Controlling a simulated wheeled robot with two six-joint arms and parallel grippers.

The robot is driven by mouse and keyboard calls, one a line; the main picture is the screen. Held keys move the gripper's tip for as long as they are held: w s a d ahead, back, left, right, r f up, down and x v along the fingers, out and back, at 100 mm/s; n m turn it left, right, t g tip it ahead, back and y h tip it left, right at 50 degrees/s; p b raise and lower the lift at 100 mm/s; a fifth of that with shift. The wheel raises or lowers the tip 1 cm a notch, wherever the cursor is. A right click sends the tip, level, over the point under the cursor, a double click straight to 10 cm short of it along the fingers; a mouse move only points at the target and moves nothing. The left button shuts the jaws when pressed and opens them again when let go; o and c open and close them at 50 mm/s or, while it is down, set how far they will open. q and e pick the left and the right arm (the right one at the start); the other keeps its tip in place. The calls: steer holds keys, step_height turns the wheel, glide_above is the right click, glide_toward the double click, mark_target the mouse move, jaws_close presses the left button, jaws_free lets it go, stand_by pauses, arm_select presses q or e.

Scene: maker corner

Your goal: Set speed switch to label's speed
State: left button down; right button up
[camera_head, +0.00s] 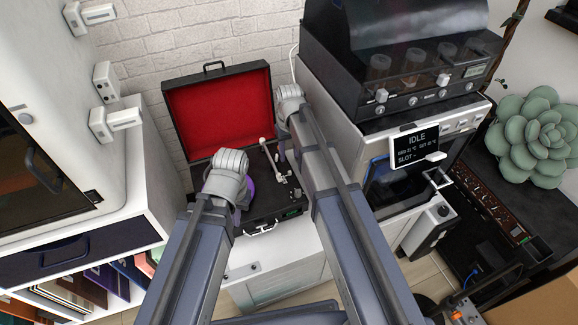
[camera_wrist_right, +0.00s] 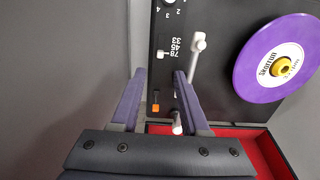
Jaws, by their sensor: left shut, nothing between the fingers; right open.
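An open black suitcase record player (camera_head: 262,207) with a red-lined lid stands on a white cabinet. In the right wrist view, a purple record (camera_wrist_right: 262,82) with a white label and yellow centre lies on it; I cannot read a speed on the label. A black strip (camera_wrist_right: 168,72) carries 33, 45 and 78; a small white speed switch (camera_wrist_right: 160,53) sits beside the 78. My right gripper (camera_wrist_right: 160,76) is open, its fingers either side of the strip, apparently not gripping the switch. My left gripper (camera_head: 226,180) is shut and empty over the player's left part, its fingertips mostly hidden.
A white tonearm (camera_wrist_right: 196,50) lies close to my right finger, between switch strip and record. An orange button (camera_wrist_right: 155,107) is on the strip. A machine with an IDLE screen (camera_head: 416,142) stands right; a white cabinet (camera_head: 120,180) stands left.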

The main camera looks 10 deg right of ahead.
mark_target(289, 171)
steer(key=shift+f+b, duration=3.8)
steer(key=shift+f, duration=0.1)
jaws_close()
